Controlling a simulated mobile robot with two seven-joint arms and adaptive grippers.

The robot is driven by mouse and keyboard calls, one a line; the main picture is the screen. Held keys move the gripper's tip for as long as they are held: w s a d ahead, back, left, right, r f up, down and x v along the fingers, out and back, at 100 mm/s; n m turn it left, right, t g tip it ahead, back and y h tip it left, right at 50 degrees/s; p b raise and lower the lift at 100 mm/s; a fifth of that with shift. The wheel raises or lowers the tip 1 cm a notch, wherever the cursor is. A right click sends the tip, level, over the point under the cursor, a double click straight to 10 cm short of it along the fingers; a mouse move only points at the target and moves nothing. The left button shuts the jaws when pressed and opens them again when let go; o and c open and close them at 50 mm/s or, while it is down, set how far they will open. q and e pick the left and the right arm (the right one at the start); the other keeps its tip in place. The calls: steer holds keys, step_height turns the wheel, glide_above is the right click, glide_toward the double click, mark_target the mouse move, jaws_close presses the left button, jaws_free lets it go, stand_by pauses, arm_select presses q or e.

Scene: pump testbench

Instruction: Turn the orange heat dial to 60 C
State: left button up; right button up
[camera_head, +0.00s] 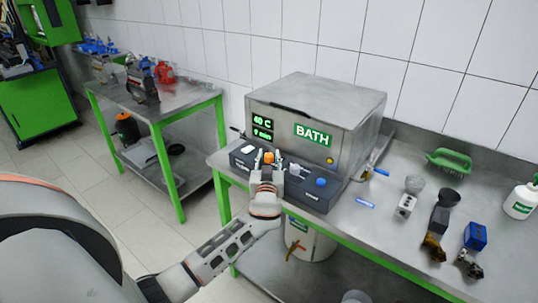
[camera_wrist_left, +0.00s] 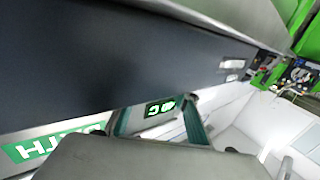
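The orange heat dial (camera_head: 269,157) sits on the dark control panel in front of the steel bath unit (camera_head: 325,108). My left gripper (camera_head: 268,158) reaches it from the front, with one finger on each side of the dial. The fingers stand apart, and contact with the dial cannot be made out. In the left wrist view the fingers (camera_wrist_left: 158,122) are spread in front of the dark panel (camera_wrist_left: 130,60), and the dial is hidden. The green display (camera_head: 262,127) shows a temperature in C above a minutes line; its first digit is hard to read. My right gripper is not in view.
A blue knob (camera_head: 321,182) and a white switch sit on the same panel. A second green-framed table (camera_head: 160,105) stands at left.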

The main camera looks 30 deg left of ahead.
arm_select(q)
steer(key=shift+w+a, duration=0.15)
steer(key=shift+w, duration=0.1)
jaws_close()
